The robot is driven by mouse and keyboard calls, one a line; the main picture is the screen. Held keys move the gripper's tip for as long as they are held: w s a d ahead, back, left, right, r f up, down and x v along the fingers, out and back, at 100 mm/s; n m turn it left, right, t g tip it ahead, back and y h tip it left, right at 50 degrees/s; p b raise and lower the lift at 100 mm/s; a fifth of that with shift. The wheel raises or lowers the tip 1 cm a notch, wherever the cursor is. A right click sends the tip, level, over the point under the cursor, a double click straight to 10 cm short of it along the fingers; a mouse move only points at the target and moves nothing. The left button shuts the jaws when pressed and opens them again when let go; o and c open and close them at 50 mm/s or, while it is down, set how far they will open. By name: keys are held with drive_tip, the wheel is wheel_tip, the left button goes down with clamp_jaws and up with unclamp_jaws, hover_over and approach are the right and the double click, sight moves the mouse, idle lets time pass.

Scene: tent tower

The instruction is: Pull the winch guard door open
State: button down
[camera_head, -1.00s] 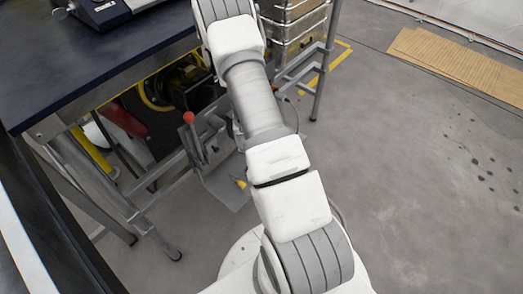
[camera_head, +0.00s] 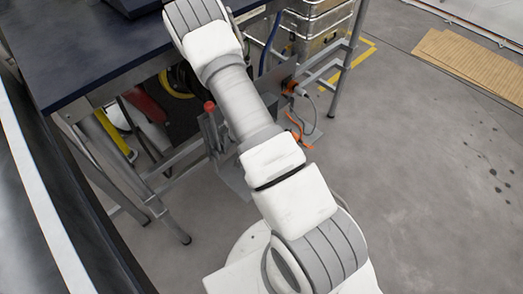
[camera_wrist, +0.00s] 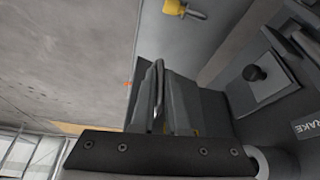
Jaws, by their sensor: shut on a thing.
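In the wrist view my gripper (camera_wrist: 162,98) is shut on a thin metal bar handle (camera_wrist: 159,78), which stands between its two dark fingers. A grey panel (camera_wrist: 205,45), which looks like the winch guard door, lies beyond the fingers. It carries a yellow fitting (camera_wrist: 184,9) near the top edge. A dark unit with a black knob (camera_wrist: 255,74) and lettering ending in "RAKE" is to the right. In the head view my arm hides the gripper and the handle, so how far the door stands open cannot be told there.
In the head view a dark-topped table (camera_head: 88,50) stands at upper left, with a red-knobbed lever (camera_head: 210,107) below it. Metal cases (camera_head: 318,35) stand behind, and an orange connector with a cable (camera_head: 296,90) is right of my arm.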

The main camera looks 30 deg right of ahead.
drive_tip(key=shift+w, duration=0.15)
drive_tip(key=c, duration=0.9)
unclamp_jaws()
drive_tip(key=p+v, duration=0.4)
drive_tip(key=v, duration=0.8)
drive_tip(key=shift+p, duration=0.3)
